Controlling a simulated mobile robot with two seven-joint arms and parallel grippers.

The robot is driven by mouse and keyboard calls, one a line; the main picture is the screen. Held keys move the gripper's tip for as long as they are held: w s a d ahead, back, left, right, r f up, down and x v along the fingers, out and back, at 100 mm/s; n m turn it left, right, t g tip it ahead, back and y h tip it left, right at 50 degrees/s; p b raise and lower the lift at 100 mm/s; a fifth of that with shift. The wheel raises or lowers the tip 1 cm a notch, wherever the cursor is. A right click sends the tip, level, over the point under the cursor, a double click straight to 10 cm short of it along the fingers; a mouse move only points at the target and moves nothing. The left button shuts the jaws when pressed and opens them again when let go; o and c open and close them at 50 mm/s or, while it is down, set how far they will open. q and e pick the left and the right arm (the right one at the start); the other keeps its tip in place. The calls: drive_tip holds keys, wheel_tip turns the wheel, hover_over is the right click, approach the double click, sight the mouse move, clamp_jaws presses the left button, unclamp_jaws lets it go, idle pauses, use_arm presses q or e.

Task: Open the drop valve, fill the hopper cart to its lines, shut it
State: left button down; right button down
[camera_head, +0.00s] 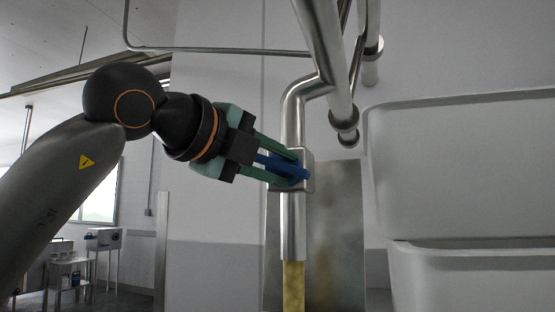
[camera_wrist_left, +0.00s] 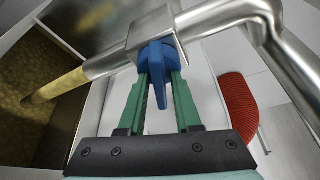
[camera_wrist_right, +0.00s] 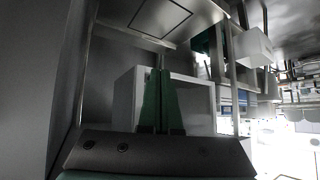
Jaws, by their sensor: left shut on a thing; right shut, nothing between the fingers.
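The drop valve (camera_head: 307,157) sits on a vertical steel pipe in the head view. My left gripper (camera_head: 296,172) is shut on its blue handle (camera_head: 275,163). The left wrist view shows the blue handle (camera_wrist_left: 158,58) between the green fingers. A yellow stream (camera_head: 293,287) runs from the pipe's open lower end. In the left wrist view the stream (camera_wrist_left: 55,88) falls onto a yellow-brown grainy mass (camera_wrist_left: 22,70), apparently in the hopper cart; the fill lines cannot be made out. My right gripper (camera_wrist_right: 160,75) is shut and empty, away from the valve.
A large pale vat (camera_head: 460,170) stands right of the pipe. More steel pipes (camera_head: 322,40) run above. A steel panel (camera_head: 338,230) stands behind the stream. A red object (camera_wrist_left: 240,105) shows in the left wrist view. A small table (camera_head: 70,263) stands far left.

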use_arm(q)
drive_tip(key=shift+m+y+p, duration=0.4)
drive_tip(key=shift+m+y, duration=0.1)
drive_tip(key=shift+m, duration=0.5)
drive_tip(key=shift+f+g, duration=0.1)
drive_tip(key=shift+g, duration=0.2)
drive_tip(key=c, duration=0.9)
unclamp_jaws()
drive_tip(key=shift+o, duration=0.2)
drive_tip(key=shift+s, duration=0.1)
drive_tip(key=b+v, duration=0.3)
drive_tip(key=v, duration=0.9)
drive_tip(key=shift+s, duration=0.2)
